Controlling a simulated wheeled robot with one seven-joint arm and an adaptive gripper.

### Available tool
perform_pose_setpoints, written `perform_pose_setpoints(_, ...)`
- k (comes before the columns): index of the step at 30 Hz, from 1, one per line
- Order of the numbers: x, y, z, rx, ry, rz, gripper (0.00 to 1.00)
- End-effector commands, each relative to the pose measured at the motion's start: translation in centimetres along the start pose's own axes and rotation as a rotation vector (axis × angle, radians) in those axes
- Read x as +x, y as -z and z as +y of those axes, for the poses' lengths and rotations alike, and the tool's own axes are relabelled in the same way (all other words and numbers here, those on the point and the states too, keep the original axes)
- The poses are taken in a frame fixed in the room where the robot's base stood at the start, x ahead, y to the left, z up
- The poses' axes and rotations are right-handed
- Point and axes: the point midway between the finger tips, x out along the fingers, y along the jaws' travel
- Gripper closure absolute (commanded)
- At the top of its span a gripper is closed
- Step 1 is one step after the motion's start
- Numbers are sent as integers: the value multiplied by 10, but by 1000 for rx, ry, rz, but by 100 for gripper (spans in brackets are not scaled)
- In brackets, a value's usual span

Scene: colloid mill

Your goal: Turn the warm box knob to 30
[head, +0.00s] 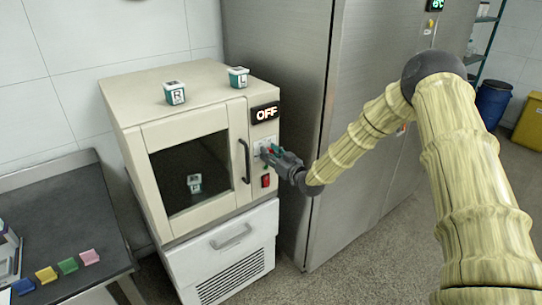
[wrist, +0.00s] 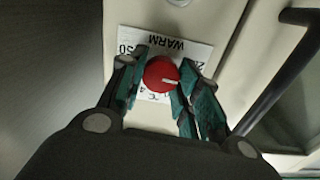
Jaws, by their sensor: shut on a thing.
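The warm box (head: 185,150) is a cream cabinet with a dark window, left of centre in the head view. Its display (head: 265,113) reads OFF. The red round knob (wrist: 161,74) sits on a white label marked WARM in the wrist view, with a pale pointer line toward the right of the picture. My gripper (wrist: 157,82) has its green-lined fingers on both sides of the knob and is shut on it. Parts of the label's numbers are covered.
A red switch (head: 265,181) is just below my gripper. The door handle (head: 244,161) is close beside it, also in the wrist view (wrist: 285,75). Small boxes marked R (head: 174,93) and L (head: 238,77) stand on top. A steel cabinet (head: 290,50) rises at right.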

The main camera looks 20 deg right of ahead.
Motion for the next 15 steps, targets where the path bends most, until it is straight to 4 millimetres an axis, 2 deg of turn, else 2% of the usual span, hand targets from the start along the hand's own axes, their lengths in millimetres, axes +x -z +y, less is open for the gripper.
perform_pose_setpoints(15,0,-4,4,435,-3,5,91)
